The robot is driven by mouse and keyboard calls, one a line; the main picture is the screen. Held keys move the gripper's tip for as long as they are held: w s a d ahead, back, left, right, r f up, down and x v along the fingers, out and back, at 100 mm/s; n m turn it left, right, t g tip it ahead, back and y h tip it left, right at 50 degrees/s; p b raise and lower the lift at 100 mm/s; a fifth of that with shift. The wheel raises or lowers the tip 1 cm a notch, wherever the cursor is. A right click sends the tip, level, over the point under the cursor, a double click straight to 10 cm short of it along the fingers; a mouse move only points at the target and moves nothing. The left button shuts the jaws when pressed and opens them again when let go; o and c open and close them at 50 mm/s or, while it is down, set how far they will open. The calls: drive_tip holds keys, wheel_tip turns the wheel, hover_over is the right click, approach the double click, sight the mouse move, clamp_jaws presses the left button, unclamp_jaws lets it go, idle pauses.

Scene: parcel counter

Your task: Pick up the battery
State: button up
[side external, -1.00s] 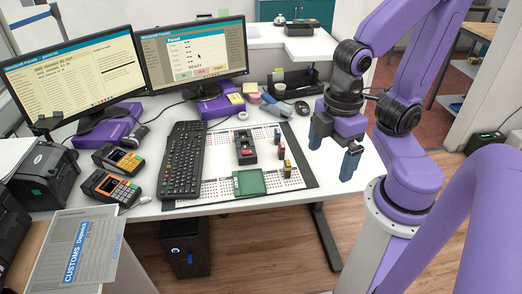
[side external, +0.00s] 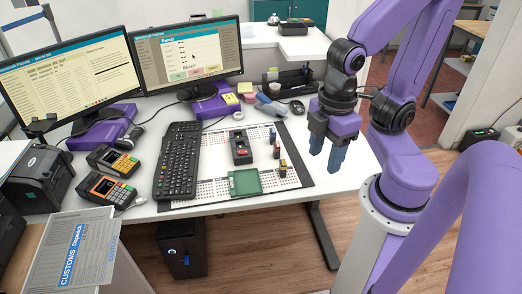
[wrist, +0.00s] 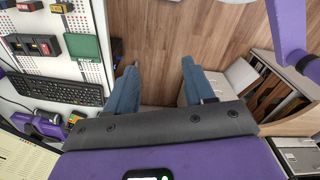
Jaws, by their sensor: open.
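Several small upright blocks that look like batteries stand along the right side of the white perforated mat. In the side view one with an orange-yellow face (side external: 283,168) is nearest, and a dark one with red (side external: 277,150) is behind it. The wrist view shows a red-labelled block (wrist: 30,5) and a yellow-labelled block (wrist: 62,7) at its top edge. I cannot tell which is the named battery. My gripper (side external: 326,158) is open and empty, right of the mat and apart from the blocks. In the wrist view its blue fingers (wrist: 161,74) are spread over the floor.
A black holder with a red part (side external: 241,150) and a green tray (side external: 245,182) sit on the mat (side external: 213,160). A keyboard (side external: 178,160) lies left of it. Card terminals (side external: 108,190) and two monitors (side external: 190,52) stand further left and behind. The counter's right edge is near my gripper.

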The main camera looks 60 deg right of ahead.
drive_tip(key=w+d+f+m+t+y, duration=0.1)
drive_tip(key=w+f+m, duration=0.4)
drive_tip(key=w, duration=0.5)
drive_tip(key=w+f+m+t+y, duration=0.1)
drive_tip(key=w+f+m, duration=0.1)
drive_tip(key=w+m, duration=0.55)
drive_tip(key=m+t+h, duration=0.1)
drive_tip(key=m+h, duration=0.5)
drive_tip(key=m, duration=0.3)
approach(277, 145)
drive_tip(key=x, duration=0.7)
drive_tip(key=shift+w+d, duration=0.35)
drive_tip(key=shift+w, duration=0.05)
drive_tip(key=shift+s+a+x, duration=0.1)
drive_tip(key=shift+s+x, duration=0.1)
drive_tip(key=shift+x, duration=1.1)
drive_tip(key=shift+s+a+x, duration=0.15)
drive_tip(key=shift+x, duration=1.15)
drive_tip(key=shift+f, duration=0.2)
